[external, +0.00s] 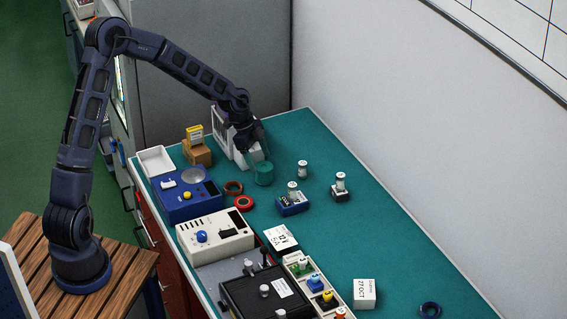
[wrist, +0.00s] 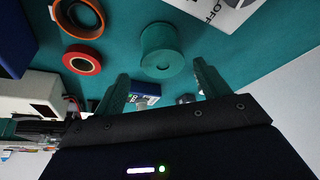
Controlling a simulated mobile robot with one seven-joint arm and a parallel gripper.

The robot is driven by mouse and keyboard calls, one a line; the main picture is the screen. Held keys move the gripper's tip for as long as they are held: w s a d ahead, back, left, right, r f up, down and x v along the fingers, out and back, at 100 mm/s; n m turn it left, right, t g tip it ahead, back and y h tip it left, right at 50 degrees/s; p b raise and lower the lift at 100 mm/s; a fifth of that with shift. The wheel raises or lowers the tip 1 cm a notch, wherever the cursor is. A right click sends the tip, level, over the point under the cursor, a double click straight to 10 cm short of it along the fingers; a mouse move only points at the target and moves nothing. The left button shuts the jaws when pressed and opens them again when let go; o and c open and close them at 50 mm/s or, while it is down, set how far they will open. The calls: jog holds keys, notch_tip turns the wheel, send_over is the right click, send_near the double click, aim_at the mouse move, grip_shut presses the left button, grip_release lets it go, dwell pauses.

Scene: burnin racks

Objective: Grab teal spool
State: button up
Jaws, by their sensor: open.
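The teal spool (external: 264,174) stands on the teal bench mat just below my gripper (external: 252,155) in the external view. In the wrist view the teal spool (wrist: 161,50) is a short cylinder with a hole in its end, beyond the two fingertips and roughly between them. My gripper (wrist: 160,80) is open, with its fingers apart and nothing between them. The fingers do not appear to touch the spool.
Red tape (wrist: 82,60) and a brown-orange ring (wrist: 80,16) lie beside the spool. A blue scale-like box (external: 187,197) and a cream instrument (external: 215,233) stand nearby. A small blue holder (external: 292,207) is to the right.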

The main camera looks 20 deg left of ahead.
aim_at(263, 166)
jog(key=shift+x, duration=2.95)
jog(key=shift+w+a, duration=0.1)
jog(key=shift+w, duration=0.1)
jog(key=shift+c, duration=0.2)
jog(key=c, duration=1)
jog(key=shift+r, duration=0.1)
